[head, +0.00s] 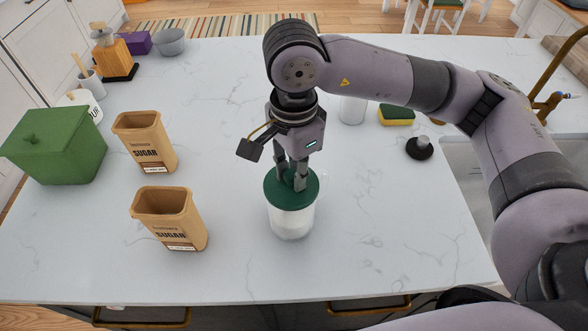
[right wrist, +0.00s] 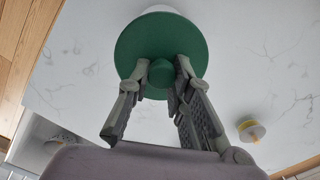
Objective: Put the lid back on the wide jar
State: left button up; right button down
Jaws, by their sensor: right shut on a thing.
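The wide jar (head: 290,224) stands upright on the white counter, clear-walled with pale contents low inside. The green round lid (head: 279,198) is over the jar's mouth; whether it is fully seated I cannot tell. My right gripper (head: 298,184) is above the lid, pointing down. In the right wrist view the green lid (right wrist: 150,38) fills the upper middle, and my right gripper (right wrist: 161,75) has its fingers on either side of the lid's green knob (right wrist: 162,73), shut on it. The jar body is mostly hidden beneath the lid there. My left gripper is not in view.
Two brown sugar bags (head: 146,142) (head: 170,217) stand left of the jar, beside a green lidded box (head: 60,145). A sponge (head: 396,115), a white container (head: 352,109) and a dark round stopper (head: 420,148) are at right. The counter (head: 380,240) right of the jar is clear.

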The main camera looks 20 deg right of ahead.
jog(key=c, duration=1.4)
grip_release()
jog(key=shift+o, duration=0.2)
jog(key=o, duration=0.5)
jog(key=shift+r+p, duration=1.4)
jog(key=shift+r, duration=2.1)
jog(key=shift+c, duration=0.5)
